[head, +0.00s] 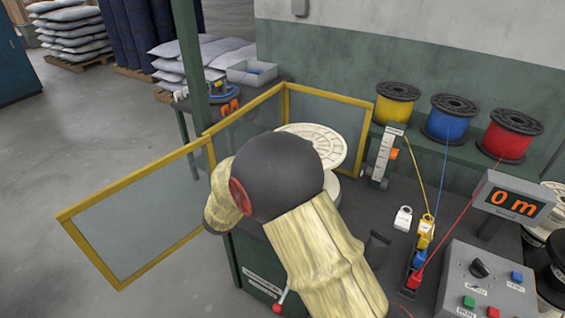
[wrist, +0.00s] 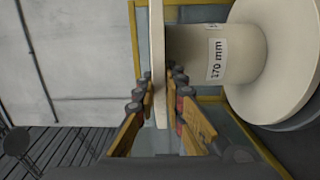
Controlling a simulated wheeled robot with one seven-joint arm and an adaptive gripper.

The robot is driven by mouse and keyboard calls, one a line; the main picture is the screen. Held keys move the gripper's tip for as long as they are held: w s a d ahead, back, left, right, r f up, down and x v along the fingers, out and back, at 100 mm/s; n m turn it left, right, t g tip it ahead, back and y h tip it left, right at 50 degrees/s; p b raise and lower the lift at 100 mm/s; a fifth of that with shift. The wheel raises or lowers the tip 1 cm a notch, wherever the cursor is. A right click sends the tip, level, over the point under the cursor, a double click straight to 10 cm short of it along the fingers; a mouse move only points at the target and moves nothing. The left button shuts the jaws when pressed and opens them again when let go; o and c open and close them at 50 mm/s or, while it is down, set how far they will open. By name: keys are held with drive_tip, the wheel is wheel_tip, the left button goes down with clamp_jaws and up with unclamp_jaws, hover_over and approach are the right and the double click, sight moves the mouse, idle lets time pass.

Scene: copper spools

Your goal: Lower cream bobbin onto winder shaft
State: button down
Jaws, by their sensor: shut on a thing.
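The cream bobbin (head: 320,140) is in the head view behind my arm, its round top flange facing up and roughly level. In the wrist view, its core (wrist: 200,55) carries a "170 mm" label and spans two wide flanges. My gripper (wrist: 160,95) is shut on the rim of one flange (wrist: 157,60), with a finger on each side. My arm hides the gripper in the head view. The winder shaft does not show in either view. A dark surface shows beside the far flange in the wrist view; I cannot tell whether they touch.
Yellow-framed guard panels (head: 130,215) stand left of and behind the bobbin. A grey upright gauge (head: 384,155) stands close on its right. Yellow, blue and red wire spools (head: 452,118) sit on a back shelf. A control box (head: 490,285) and "0 m" display (head: 513,203) are at right.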

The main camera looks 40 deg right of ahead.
drive_tip(key=shift+f, duration=0.3)
idle(0.6)
drive_tip(key=c, duration=1.8)
unclamp_jaws()
drive_tip(key=shift+a, duration=0.1)
drive_tip(key=shift+f, duration=0.1)
drive_tip(key=shift+f, duration=0.1)
drive_tip(key=v, duration=1.2)
